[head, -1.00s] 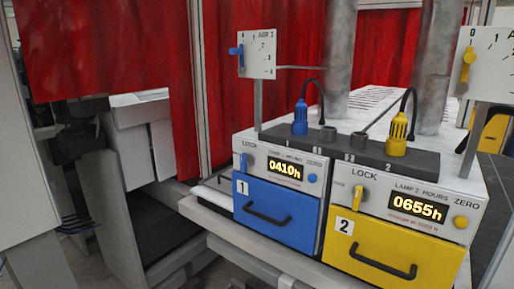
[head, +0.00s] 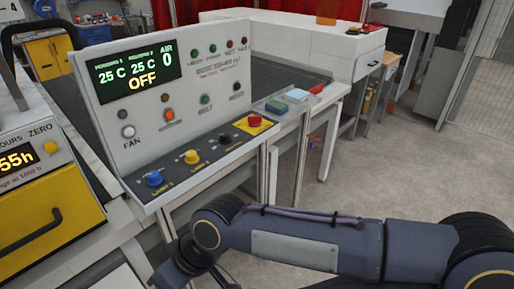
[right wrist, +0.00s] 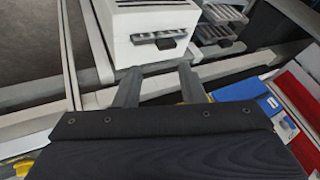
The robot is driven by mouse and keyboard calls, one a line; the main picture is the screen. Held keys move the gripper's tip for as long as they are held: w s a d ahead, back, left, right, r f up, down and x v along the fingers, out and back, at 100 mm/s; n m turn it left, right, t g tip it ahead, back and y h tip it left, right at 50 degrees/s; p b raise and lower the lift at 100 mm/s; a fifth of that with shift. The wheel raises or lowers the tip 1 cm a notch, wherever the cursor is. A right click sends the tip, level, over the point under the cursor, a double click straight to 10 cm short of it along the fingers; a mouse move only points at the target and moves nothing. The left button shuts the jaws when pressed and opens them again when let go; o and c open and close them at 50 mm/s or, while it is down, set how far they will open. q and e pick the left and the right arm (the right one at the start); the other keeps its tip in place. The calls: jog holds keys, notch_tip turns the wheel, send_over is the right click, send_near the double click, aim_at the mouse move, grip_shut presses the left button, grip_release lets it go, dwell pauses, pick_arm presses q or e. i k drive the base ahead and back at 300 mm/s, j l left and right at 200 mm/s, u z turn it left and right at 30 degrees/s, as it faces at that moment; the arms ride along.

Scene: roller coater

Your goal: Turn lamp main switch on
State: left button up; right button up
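The control panel (head: 165,85) stands at the left of the head view. Its lit display (head: 138,70) reads 25 C, 25 C, OFF and AIR 0. Along its sloped lower ledge are a blue knob (head: 154,179), a yellow knob (head: 192,157), a small black knob (head: 225,138) and a red button on a yellow base (head: 254,121). The labels on the ledge are too small to read surely. My right arm comes in from the right, below and in front of the panel, and its gripper is not clear there. In the right wrist view my right gripper (right wrist: 158,75) is open and empty.
A yellow drawer unit (head: 45,220) stands left of the panel. Open floor (head: 430,160) is at the right. The right wrist view shows a white slotted box (right wrist: 150,22) beyond the fingers and a blue thing (right wrist: 250,115) at right.

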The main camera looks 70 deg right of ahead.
aim_at(254, 121)
jog(key=z, duration=1.9)
jog(key=i+l+u, duration=0.8)
jog(key=l, duration=0.25)
jog(key=i+l+u, duration=0.1)
jog(key=l+u, duration=0.2)
jog(key=l, duration=0.15)
